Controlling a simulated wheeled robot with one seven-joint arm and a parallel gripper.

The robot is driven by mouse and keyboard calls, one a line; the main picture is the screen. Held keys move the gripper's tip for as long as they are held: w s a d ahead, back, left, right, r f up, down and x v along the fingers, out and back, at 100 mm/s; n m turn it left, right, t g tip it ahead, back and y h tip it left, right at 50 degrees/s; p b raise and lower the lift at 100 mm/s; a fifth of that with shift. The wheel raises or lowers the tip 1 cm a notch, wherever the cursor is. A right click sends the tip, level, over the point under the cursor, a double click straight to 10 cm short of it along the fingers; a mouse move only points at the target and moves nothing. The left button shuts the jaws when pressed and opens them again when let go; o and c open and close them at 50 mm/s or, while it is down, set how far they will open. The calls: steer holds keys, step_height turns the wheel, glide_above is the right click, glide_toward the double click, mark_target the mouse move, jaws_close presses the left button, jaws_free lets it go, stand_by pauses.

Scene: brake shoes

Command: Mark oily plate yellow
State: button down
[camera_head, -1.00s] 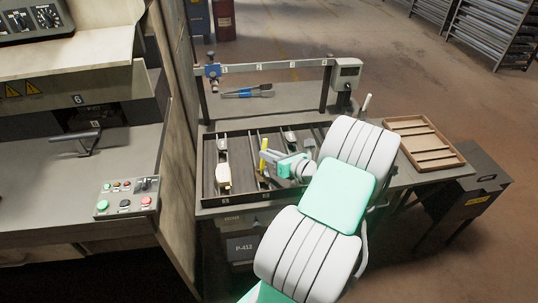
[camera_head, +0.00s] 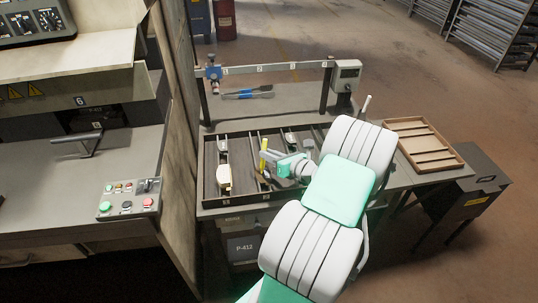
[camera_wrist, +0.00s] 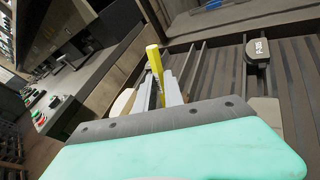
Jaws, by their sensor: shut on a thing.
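My gripper (camera_head: 270,157) is shut on a yellow marker (camera_head: 263,152), a stick held upright over the slotted tray (camera_head: 207,160). In the wrist view, the marker (camera_wrist: 154,62) rises from between the fingers (camera_wrist: 162,92). A pale cream plate (camera_head: 224,177) lies in a slot left of the gripper; part of it shows left of the fingers in the wrist view (camera_wrist: 122,104). A dark plate with a white printed label (camera_wrist: 258,52) lies to the right in the wrist view. I cannot tell which plate is oily. My arm hides the tray's right part.
A rail (camera_head: 275,66) on posts stands behind the tray, with a grey box (camera_head: 346,75) at its right end. A blue-handled brush (camera_head: 246,93) lies behind the tray. An empty wooden tray (camera_head: 430,145) sits at the right. A machine with a button panel (camera_head: 130,198) stands left.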

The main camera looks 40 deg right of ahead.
steer(key=shift+w+d+p, duration=0.55)
steer(key=shift+w+p, duration=0.3)
steer(key=shift+p, duration=0.25)
stand_by(0.9)
step_height(320, 180, up, 7)
steer(key=p, duration=0.7)
stand_by(0.5)
